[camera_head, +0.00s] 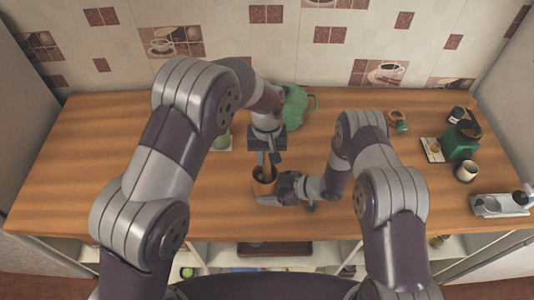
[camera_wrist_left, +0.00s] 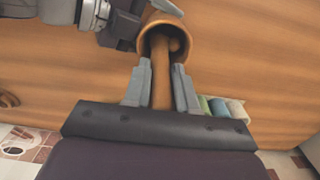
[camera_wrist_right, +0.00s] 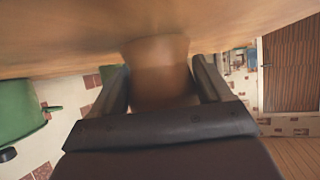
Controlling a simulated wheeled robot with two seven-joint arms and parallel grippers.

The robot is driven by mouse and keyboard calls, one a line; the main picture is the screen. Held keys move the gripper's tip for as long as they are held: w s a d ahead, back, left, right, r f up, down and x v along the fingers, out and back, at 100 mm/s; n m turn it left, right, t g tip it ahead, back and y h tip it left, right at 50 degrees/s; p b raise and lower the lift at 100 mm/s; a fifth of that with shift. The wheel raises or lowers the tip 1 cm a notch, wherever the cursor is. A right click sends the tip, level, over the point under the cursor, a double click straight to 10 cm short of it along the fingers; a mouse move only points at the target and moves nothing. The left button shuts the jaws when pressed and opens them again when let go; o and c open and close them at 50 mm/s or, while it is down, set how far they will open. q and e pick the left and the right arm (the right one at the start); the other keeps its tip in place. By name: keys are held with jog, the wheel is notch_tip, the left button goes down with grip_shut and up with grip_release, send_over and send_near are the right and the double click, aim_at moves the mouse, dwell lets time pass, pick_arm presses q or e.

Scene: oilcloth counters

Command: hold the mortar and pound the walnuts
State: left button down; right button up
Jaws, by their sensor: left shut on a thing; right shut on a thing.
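The brown wooden mortar (camera_head: 265,186) stands near the front middle of the counter and also shows in the left wrist view (camera_wrist_left: 211,38). My right gripper (camera_head: 277,196) is shut on the mortar, whose side fills the gap between the fingers in the right wrist view (camera_wrist_right: 158,65). My left gripper (camera_head: 267,158) is above the mortar, shut on the wooden pestle (camera_wrist_left: 162,90), with its fingers on both sides of the shaft. The pestle's lower end is inside the mortar. A rounded brown lump (camera_wrist_left: 174,45) beside the pestle in the mortar may be a walnut; the bottom is hidden.
A green pot (camera_head: 294,106) stands at the back, behind my left wrist. At the right are a green coffee maker (camera_head: 461,143), a cup (camera_head: 467,171) and a grey tray (camera_head: 499,206). The left part of the wooden counter (camera_head: 90,165) is clear.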

pick_arm(q)
jog(key=shift+f, duration=0.85)
jog(key=shift+r, duration=0.15)
jog(key=shift+r, duration=0.9)
jog(key=shift+s+a+r, duration=0.3)
jog(key=shift+s+a, duration=0.1)
jog(key=shift+a, duration=0.3)
jog(key=shift+f, duration=0.2)
